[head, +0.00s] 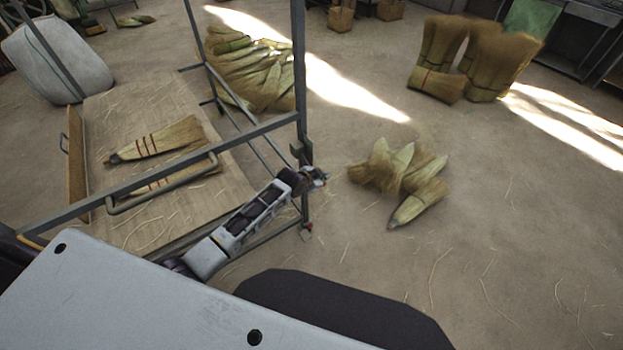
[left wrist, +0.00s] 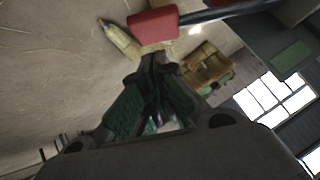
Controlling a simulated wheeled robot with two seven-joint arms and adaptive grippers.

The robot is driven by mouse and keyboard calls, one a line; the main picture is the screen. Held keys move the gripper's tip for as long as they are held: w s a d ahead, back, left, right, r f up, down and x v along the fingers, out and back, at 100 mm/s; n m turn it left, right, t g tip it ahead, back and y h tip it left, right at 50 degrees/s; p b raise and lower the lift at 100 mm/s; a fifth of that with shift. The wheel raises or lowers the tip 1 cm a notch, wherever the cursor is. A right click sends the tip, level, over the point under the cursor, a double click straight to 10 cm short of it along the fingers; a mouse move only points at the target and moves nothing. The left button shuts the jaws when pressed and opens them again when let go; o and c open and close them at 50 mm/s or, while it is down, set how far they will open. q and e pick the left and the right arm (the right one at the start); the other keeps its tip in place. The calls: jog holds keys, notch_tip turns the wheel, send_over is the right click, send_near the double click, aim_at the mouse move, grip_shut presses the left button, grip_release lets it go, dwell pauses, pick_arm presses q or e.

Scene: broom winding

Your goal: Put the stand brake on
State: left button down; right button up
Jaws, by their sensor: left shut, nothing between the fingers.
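The metal stand (head: 301,75) is a grey tube frame with an upright post and a tray-like board with brooms on it. A small red part (head: 307,227) sits low at the foot of the post. In the left wrist view a red block (left wrist: 153,25) on the end of a dark bar looks like the brake lever. My left gripper (head: 319,178) is beside the lower post, shut and empty. In the left wrist view its closed fingertips (left wrist: 156,62) appear just below the red block; I cannot tell whether they touch it. My right gripper is out of view.
Brooms (head: 158,140) lie on the wooden board (head: 110,235). A broom pile (head: 250,70) lies behind the post, and loose bundles (head: 405,180) lie on the floor to its right. Standing bundles (head: 470,60) are at the back right. The floor at front right is mostly clear.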

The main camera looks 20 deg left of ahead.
pick_arm(q)
jog(key=d+v, duration=0.1)
jog(key=v, duration=0.9)
jog(key=shift+s+r, duration=0.3)
jog(key=shift+r, duration=0.1)
dwell(0.8)
